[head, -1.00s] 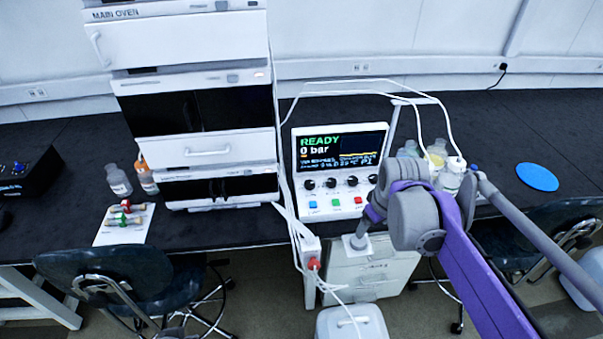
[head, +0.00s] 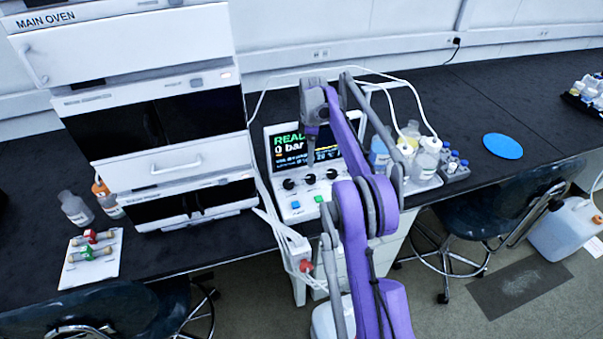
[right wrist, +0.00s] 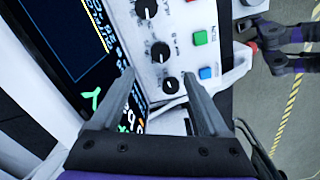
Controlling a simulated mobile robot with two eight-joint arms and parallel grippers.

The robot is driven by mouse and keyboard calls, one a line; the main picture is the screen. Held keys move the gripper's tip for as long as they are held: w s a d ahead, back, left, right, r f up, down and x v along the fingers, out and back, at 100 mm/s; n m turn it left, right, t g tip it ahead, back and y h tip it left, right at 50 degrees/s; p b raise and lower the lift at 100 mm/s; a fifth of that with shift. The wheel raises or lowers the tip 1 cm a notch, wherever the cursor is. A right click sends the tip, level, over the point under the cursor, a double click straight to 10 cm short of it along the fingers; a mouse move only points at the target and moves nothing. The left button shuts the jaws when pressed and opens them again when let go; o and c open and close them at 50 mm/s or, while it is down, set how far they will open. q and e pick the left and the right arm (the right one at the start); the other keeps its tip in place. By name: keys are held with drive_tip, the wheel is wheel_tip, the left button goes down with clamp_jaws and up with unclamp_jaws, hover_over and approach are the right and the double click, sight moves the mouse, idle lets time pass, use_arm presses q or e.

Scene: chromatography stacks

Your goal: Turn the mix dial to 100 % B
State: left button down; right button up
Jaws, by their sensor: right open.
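The control unit (head: 272,150) has a lit screen reading READY and 0 bar, with a row of black dials below it. Three dials show in the head view, the middle one (head: 310,179) below my right gripper (head: 311,160); my arm covers the rest of the row. In the right wrist view, the right gripper (right wrist: 158,76) is open and empty. Its fingers lie either side of the lowest visible dial (right wrist: 169,86). I cannot tell whether they touch it. The dial labels are unreadable. Part of my left gripper (right wrist: 265,38) seems to show at upper right.
Coloured push buttons, one green (head: 318,198), sit below the dials. White tubes run from the unit to bottles (head: 427,158) on its right. The oven stack (head: 165,130) stands close on the left. A blue disc (head: 502,146) lies on the bench, with bare bench around it.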

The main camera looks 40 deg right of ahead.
sight(311, 177)
wheel_tip(311, 177, down, 10)
drive_tip(key=shift+s, duration=0.1)
idle(0.4)
clamp_jaws()
